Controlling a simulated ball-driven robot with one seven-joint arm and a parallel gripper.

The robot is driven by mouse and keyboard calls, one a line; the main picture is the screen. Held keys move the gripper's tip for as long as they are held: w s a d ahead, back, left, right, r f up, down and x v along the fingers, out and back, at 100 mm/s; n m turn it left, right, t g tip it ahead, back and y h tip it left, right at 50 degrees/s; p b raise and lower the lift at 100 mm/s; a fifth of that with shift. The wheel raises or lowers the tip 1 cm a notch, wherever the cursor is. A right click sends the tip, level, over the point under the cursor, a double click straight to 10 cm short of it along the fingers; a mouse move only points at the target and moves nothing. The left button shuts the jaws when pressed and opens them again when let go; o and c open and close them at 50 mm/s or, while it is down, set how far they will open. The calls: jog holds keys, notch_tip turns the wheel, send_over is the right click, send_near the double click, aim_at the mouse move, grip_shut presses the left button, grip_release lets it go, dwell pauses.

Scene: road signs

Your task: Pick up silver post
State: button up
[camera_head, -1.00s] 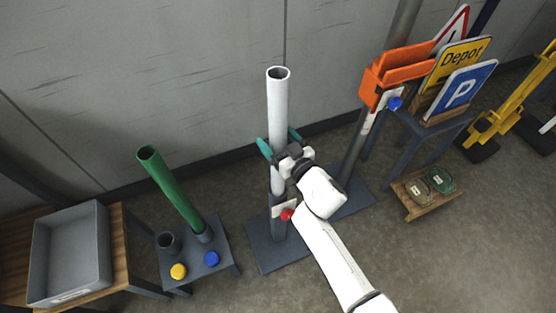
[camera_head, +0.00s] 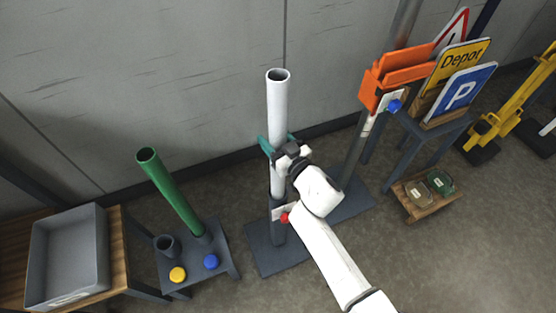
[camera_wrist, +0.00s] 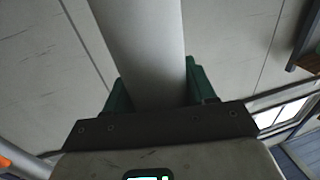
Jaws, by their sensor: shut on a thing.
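The silver post (camera_head: 278,108) is a pale hollow tube standing upright in a dark socket on a dark base plate (camera_head: 280,258). My gripper (camera_head: 278,146) is shut on the post around its middle, with one green finger on each side. In the wrist view the post (camera_wrist: 145,50) runs up between the green fingers (camera_wrist: 160,92). A red knob (camera_head: 284,217) on a white plate sits at the socket below my gripper. The post's lower end is hidden inside the socket.
A green post (camera_head: 172,195) leans in a stand at left, beside a grey tray (camera_head: 106,250) on a wooden table. An orange bracket (camera_head: 372,92) on another pole and a rack of signs (camera_head: 460,90) stand at right. A wall is close behind.

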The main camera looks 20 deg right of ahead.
aim_at(273, 84)
grip_shut()
jog(key=shift+r, duration=0.2)
notch_tip(273, 84, up, 18)
jog(key=p, duration=1.4)
jog(key=shift+f, duration=0.1)
